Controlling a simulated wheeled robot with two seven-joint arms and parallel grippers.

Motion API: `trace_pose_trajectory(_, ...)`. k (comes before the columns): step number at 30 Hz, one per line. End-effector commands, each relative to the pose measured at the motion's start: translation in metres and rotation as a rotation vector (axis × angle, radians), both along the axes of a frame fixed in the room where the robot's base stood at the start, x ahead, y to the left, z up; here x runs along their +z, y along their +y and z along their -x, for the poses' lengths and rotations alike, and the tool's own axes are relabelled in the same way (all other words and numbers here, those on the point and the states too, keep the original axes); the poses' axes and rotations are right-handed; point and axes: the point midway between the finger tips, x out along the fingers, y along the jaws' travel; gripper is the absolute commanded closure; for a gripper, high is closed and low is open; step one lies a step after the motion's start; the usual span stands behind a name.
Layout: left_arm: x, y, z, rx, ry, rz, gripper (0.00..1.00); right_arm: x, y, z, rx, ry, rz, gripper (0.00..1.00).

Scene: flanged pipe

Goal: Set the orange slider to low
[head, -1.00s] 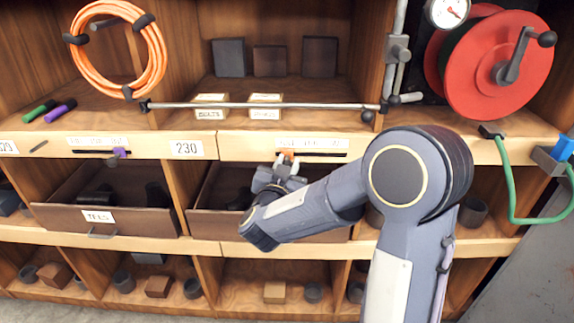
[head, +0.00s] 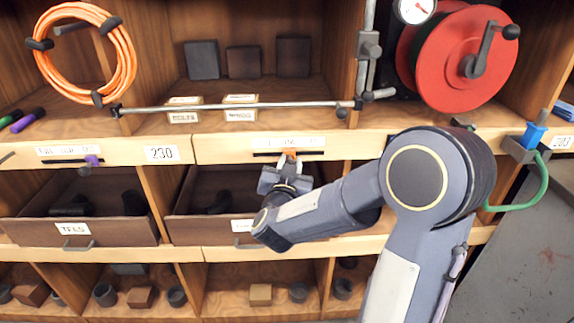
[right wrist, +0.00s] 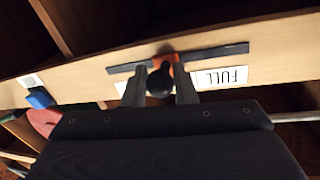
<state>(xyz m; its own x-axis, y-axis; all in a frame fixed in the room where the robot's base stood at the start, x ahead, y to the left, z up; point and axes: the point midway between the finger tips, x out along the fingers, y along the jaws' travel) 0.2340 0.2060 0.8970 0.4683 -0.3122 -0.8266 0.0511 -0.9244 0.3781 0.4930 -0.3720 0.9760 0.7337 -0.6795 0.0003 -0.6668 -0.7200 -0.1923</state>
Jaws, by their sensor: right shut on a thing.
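The orange slider (right wrist: 168,62) stands out from a dark slot in the light wooden rail. It shows as a small orange spot in the head view (head: 290,154), near the middle of the slot. My right gripper (right wrist: 161,88) is shut on it, with a finger on each side of its dark round knob. A white label reading FULL (right wrist: 221,77) appears upside down to the right in the right wrist view. Another white label is partly hidden behind a finger. The label strip above the slot (head: 288,142) is too blurred to read in the head view. My left gripper is out of view.
A similar slot with a purple slider (head: 92,160) is on the rail to the left. Open drawers (head: 80,225) sit below the rail. A metal bar (head: 235,106) runs above it. A red reel (head: 455,60) and a blue-handled valve with green hose (head: 533,137) are at right.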

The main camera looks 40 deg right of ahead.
Motion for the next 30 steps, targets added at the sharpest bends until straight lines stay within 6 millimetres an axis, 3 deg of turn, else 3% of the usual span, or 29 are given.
trace_pose_trajectory(1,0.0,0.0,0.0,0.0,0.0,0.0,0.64,0.0,0.001,-0.001,0.003,0.0,0.0,0.71)
trace_pose_trajectory(5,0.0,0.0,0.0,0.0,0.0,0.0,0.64,0.0,0.001,0.0,0.002,0.001,0.0,0.56)
trace_pose_trajectory(16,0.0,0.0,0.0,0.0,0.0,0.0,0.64,0.0,0.007,0.005,0.003,0.0,0.0,0.56)
trace_pose_trajectory(30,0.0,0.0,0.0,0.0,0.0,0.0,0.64,0.0,0.052,0.054,0.004,0.0,0.0,0.56)
